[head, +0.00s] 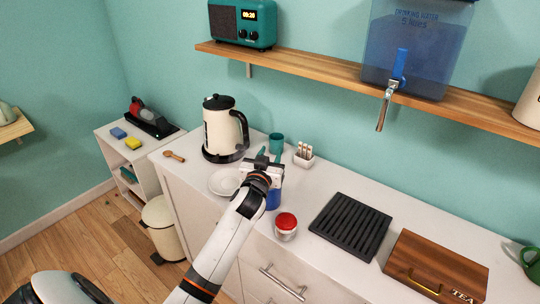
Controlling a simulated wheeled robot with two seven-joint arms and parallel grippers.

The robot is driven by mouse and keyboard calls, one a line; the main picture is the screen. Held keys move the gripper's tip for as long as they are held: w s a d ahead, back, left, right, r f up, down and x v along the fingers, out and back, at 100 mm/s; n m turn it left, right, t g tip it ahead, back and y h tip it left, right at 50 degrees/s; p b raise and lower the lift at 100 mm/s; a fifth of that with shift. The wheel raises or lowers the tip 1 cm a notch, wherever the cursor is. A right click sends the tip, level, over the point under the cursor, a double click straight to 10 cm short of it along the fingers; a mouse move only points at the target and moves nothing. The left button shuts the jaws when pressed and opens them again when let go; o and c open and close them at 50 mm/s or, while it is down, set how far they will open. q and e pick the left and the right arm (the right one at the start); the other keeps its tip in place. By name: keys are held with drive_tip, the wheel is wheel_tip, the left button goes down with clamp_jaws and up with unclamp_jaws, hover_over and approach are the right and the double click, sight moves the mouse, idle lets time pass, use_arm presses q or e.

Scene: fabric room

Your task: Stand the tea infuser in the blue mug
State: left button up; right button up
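The blue mug (273,198) stands on the white counter, partly hidden behind my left gripper and wrist. My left gripper (269,156) is above and just beyond the mug, its two fingers apart and pointing toward the back of the counter. I see nothing clearly between the fingers. I cannot make out the tea infuser; it may be hidden by the gripper or arm. A white saucer (222,182) lies left of the gripper, partly covered by my arm. My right gripper is not in view.
A teal mug (277,141) and a white holder (303,160) stand behind the gripper. A cream kettle (220,130) is to the left. A red-lidded jar (286,226), black rack (350,226) and wooden tea box (435,268) are to the right. A shelf (330,66) runs above.

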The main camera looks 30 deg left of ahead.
use_arm(q)
drive_tip(key=b+v, duration=0.1)
drive_tip(key=v, duration=1.1)
drive_tip(key=shift+b, duration=0.4)
idle(0.3)
